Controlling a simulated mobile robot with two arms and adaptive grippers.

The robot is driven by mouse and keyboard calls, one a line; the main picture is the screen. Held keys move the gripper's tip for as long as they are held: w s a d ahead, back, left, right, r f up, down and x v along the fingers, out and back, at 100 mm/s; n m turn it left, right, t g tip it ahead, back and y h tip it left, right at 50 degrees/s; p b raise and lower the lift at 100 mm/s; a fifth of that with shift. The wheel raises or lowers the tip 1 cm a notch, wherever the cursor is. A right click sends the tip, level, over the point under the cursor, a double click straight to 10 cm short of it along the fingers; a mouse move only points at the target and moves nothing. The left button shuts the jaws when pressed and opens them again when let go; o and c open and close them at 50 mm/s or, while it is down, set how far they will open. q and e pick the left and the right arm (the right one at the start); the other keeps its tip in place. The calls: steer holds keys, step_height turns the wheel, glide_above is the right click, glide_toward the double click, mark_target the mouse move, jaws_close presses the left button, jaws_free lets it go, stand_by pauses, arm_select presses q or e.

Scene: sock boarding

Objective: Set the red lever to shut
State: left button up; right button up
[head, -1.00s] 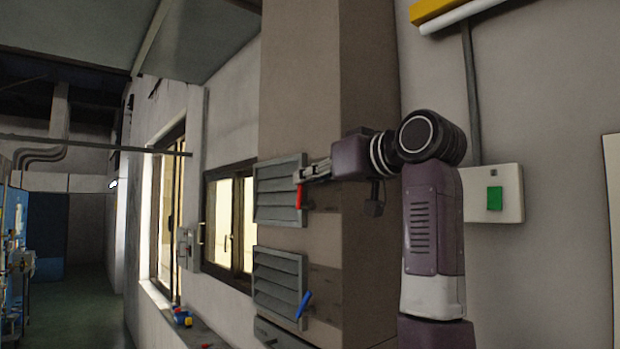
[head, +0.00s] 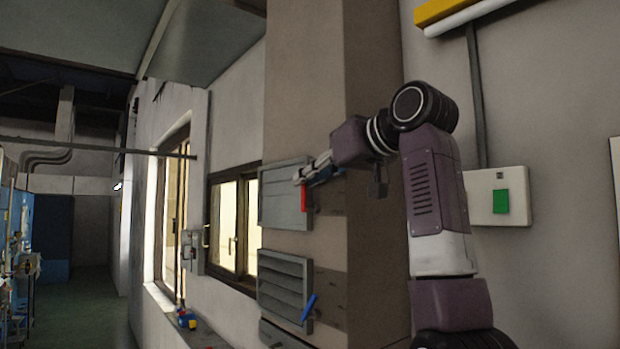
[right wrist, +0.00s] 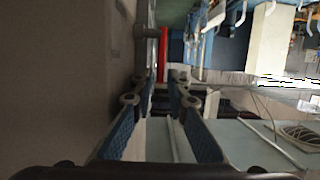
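The red lever (head: 304,198) is at the right edge of the upper grey louvre (head: 284,196) on the brown pillar and hangs straight down. The louvre's slats look flat and closed up. My right gripper (head: 300,179) is at the top of the lever, with its arm coming in from the right. In the right wrist view the red lever (right wrist: 163,54) runs between and beyond the fingertips (right wrist: 163,78). The fingers look parted, with small gaps beside the lever; contact is unclear. My left gripper is not in view.
A lower louvre (head: 283,284) with open slats and a tilted blue lever (head: 309,307) is below. A white box with a green button (head: 501,202) is on the wall to the right. Small coloured items (head: 187,318) lie on the ledge at the left.

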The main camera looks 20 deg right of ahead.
steer(key=v, duration=1.2)
stand_by(0.4)
